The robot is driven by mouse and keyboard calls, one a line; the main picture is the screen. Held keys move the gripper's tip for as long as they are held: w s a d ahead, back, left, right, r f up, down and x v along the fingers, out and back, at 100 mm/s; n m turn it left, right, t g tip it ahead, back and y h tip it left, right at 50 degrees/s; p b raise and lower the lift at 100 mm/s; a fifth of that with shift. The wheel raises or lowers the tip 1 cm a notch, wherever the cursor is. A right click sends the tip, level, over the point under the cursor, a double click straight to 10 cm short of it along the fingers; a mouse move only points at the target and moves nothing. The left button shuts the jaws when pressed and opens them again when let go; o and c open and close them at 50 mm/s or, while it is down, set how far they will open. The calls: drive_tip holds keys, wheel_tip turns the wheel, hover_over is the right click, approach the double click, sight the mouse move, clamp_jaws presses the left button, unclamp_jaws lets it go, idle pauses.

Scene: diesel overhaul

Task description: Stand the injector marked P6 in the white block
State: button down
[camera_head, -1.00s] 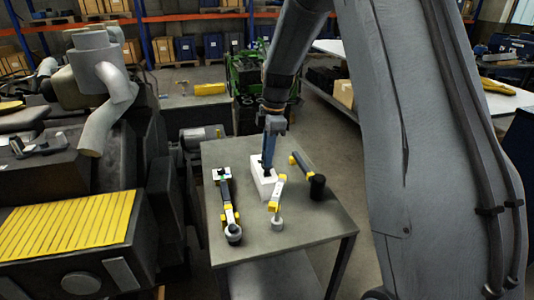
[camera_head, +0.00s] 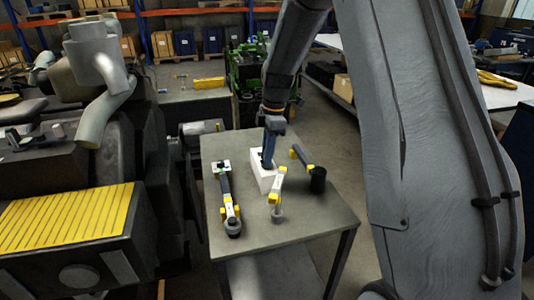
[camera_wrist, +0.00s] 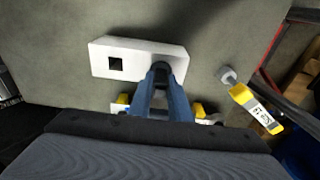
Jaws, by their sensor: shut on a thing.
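The white block (camera_head: 263,178) lies on the grey table. In the wrist view the white block (camera_wrist: 112,72) shows an empty square hole (camera_wrist: 116,64) at its left. My gripper (camera_head: 267,158) points down at the block's far end; in the wrist view its blue fingers (camera_wrist: 161,78) are over the block's right end. It is shut on a dark thing, apparently an injector, mostly hidden between the fingers; no mark on it is readable. A yellow and grey injector with a white label (camera_wrist: 256,108) lies right of the block in the wrist view; I cannot read its mark surely.
A long grey and yellow tool (camera_head: 229,203) lies left of the block. Another yellow-ended piece with a black cylinder (camera_head: 318,180) is at the right. The front of the grey table (camera_head: 300,225) is clear. A dark engine with a yellow ribbed cover (camera_head: 65,230) stands left.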

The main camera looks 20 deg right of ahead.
drive_tip(key=c, duration=1.6)
unclamp_jaws()
drive_tip(key=shift+o, duration=0.2)
drive_tip(key=shift+d+r+b, duration=0.25)
drive_tip(key=shift+r+b, duration=0.3)
drive_tip(key=shift+r, duration=1.4)
drive_tip(key=shift+d+r+b, duration=0.2)
drive_tip(key=shift+r+b, duration=0.35)
drive_tip(key=shift+r, duration=1.4)
